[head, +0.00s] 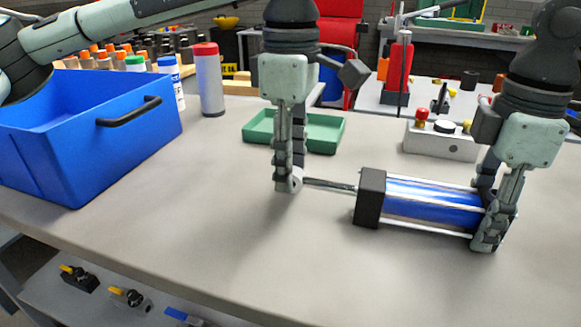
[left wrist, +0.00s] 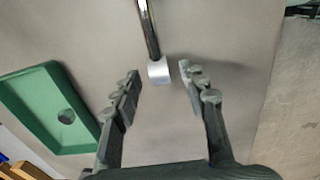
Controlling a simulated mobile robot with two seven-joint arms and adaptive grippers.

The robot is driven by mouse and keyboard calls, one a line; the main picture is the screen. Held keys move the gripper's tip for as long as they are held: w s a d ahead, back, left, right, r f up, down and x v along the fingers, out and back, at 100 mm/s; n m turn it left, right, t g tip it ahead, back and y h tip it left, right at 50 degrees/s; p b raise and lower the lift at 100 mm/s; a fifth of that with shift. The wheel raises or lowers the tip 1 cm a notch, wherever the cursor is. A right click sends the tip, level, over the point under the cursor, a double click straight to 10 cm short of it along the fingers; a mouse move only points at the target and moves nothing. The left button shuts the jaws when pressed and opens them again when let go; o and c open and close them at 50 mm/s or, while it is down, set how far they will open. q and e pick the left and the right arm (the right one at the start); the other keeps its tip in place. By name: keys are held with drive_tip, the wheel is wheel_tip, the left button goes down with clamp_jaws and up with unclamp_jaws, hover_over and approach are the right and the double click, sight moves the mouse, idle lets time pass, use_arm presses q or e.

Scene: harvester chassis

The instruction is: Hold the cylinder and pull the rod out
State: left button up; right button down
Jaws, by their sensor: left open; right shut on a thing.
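The cylinder (head: 430,205) lies on the table, blue with black end blocks and silver tie bars. Its thin metal rod (head: 330,186) sticks out to the left. My right gripper (head: 489,225) is shut around the cylinder's right end, hiding part of that end block. My left gripper (head: 291,183) points down at the rod's free end and is open. In the left wrist view the rod (left wrist: 149,35) ends in a pale round tip (left wrist: 159,71), which lies between the spread fingertips (left wrist: 160,80) with gaps on both sides.
A green tray (head: 325,143) stands just behind my left gripper. A blue bin (head: 70,140) and a red-capped bottle (head: 209,85) stand at the left. A grey button box (head: 440,140) stands behind the cylinder. The table front is clear.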

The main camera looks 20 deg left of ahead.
use_arm(q)
wheel_tip(320, 180, up, 11)
drive_tip(key=shift+f, duration=0.15)
use_arm(e)
drive_tip(key=c, duration=0.7)
unclamp_jaws()
